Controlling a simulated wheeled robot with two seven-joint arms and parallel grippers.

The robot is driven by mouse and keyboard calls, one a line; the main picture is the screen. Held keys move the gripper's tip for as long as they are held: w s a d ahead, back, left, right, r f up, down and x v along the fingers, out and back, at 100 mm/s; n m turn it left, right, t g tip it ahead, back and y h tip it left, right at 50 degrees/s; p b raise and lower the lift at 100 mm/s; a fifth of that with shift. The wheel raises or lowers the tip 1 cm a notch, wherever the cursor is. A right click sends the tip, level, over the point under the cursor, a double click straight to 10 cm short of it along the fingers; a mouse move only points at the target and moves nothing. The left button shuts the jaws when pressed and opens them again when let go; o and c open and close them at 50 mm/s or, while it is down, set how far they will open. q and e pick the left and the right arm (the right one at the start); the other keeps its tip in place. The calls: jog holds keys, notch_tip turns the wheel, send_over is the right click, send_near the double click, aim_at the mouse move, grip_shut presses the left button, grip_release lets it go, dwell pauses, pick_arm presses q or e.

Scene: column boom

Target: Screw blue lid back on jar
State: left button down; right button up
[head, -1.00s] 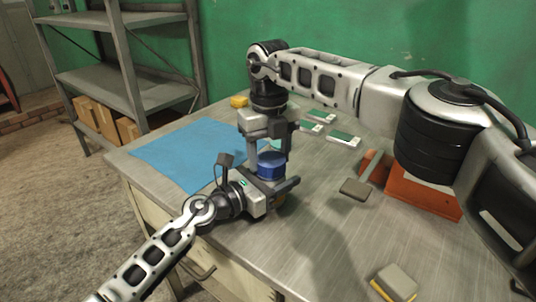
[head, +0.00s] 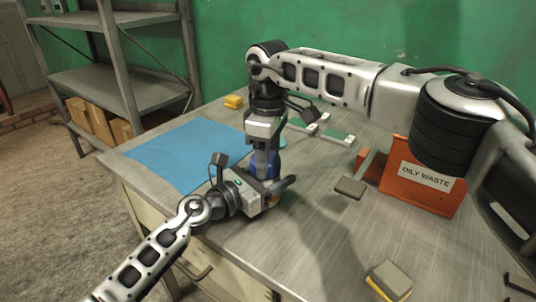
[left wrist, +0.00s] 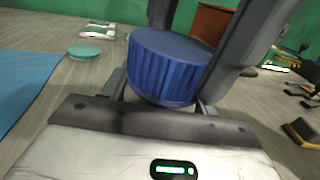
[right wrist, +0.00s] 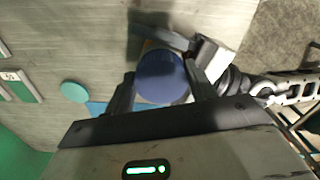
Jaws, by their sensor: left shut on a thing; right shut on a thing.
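The blue ribbed lid (head: 274,160) sits on top of the jar between my two grippers. It shows large in the left wrist view (left wrist: 168,70) and from above in the right wrist view (right wrist: 160,76). My right gripper (head: 266,166) points down from above and is shut on the lid, one finger on each side. My left gripper (head: 274,188) comes in low from the left and is shut on the jar below the lid. Most of the jar is hidden by the fingers and lid. I cannot tell whether the lid's threads are engaged.
A blue mat (head: 185,152) lies to the left. An orange OILY WASTE bin (head: 422,178) and a scraper-like tool (head: 350,187) are right. A sponge-like block (head: 389,280) lies at front right.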

pick_arm(q)
jog(key=shift+f, duration=0.1)
pick_arm(e)
jog(key=shift+m, duration=0.5)
jog(key=o, duration=1)
jog(key=shift+c, duration=0.2)
jog(key=shift+r, duration=2.3)
jog(key=shift+c, duration=0.5)
